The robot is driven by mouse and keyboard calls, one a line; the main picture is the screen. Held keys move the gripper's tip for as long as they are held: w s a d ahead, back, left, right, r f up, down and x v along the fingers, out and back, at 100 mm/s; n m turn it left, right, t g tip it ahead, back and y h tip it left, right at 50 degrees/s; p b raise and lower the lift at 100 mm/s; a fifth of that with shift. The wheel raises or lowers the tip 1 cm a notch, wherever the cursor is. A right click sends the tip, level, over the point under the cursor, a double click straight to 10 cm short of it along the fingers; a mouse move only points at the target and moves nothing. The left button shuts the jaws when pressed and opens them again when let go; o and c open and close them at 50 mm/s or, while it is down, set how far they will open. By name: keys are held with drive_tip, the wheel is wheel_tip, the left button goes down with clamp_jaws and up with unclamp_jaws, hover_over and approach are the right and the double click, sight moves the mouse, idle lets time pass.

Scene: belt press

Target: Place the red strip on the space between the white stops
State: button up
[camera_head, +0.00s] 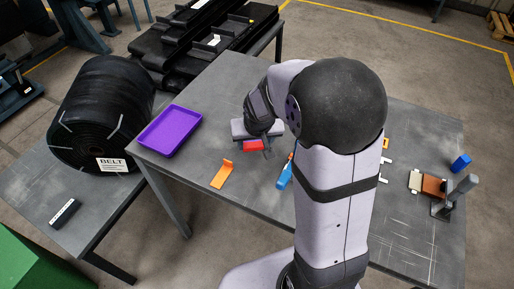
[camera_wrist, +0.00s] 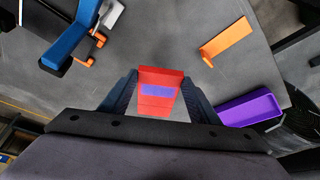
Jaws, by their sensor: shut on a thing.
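The red strip (camera_wrist: 160,77) is between the two fingers of my gripper (camera_wrist: 160,92) in the wrist view, and it bears a purple-blue patch. The gripper is shut on it. In the head view a bit of the red strip (camera_head: 253,145) shows under my gripper (camera_head: 259,139), above the left part of the grey table; I cannot tell whether it touches the table. The white stops (camera_head: 385,160) show at the right edge of my arm in the head view. My arm hides part of them and the space around them.
A purple tray (camera_head: 172,130) and an orange angled piece (camera_head: 222,174) lie left of my gripper. A blue-handled tool (camera_head: 284,175) lies to its right. At the table's right are a brown piece with a dark post (camera_head: 447,200) and a blue block (camera_head: 461,162).

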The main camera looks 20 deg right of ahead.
drive_tip(key=w+d+r+m+h+p, duration=0.25)
drive_tip(key=d+r+m, duration=0.2)
drive_tip(key=d, duration=0.45)
drive_tip(key=m+g+p, duration=0.4)
drive_tip(key=m+g, duration=0.4)
drive_tip(key=m, duration=1.3)
hover_over(389, 172)
drive_tip(key=w+a, duration=0.1)
wheel_tip(389, 172, down, 4)
drive_tip(key=shift+w+a+f+n, duration=0.1)
drive_tip(key=shift+a+f+n, duration=0.05)
drive_tip(key=shift+n, duration=0.1)
drive_tip(key=shift+f+b, duration=0.1)
drive_tip(key=shift+b, duration=0.25)
wheel_tip(389, 172, down, 6)
drive_tip(key=b, duration=0.5)
drive_tip(key=shift+r, duration=0.2)
drive_tip(key=shift+f+b, duration=0.4)
drive_tip(key=shift+b, duration=0.25)
drive_tip(key=shift+r, duration=0.1)
